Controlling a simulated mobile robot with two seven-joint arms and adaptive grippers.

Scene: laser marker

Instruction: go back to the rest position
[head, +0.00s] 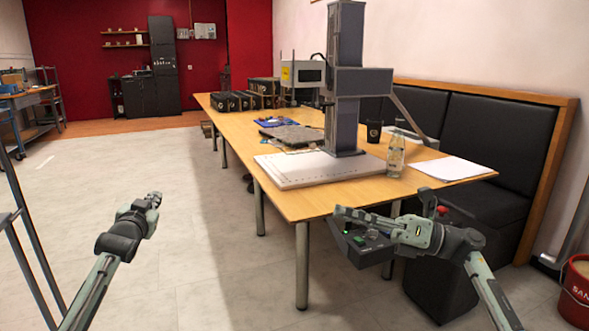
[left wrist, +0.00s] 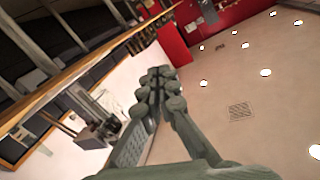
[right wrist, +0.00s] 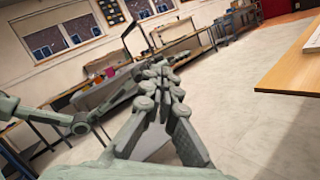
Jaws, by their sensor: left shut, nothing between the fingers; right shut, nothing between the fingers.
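My left gripper (head: 154,199) is at the lower left of the head view, in the air over the floor and clear of the table. Its fingers (left wrist: 160,80) are together and empty in the left wrist view. My right gripper (head: 342,212) is in front of the table's near edge in the head view, by a dark control box (head: 368,246) with a red button and a green light. I cannot tell whether it touches the box. Its fingers (right wrist: 158,75) are together and empty in the right wrist view.
The wooden table (head: 290,205) bears the laser marker (head: 345,110), a glass bottle (head: 396,155), a black cup (head: 374,131) and papers (head: 452,168). A black bench (head: 500,135) stands behind. A red bucket (head: 578,290) is at lower right. The floor (head: 130,170) left of the table is free.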

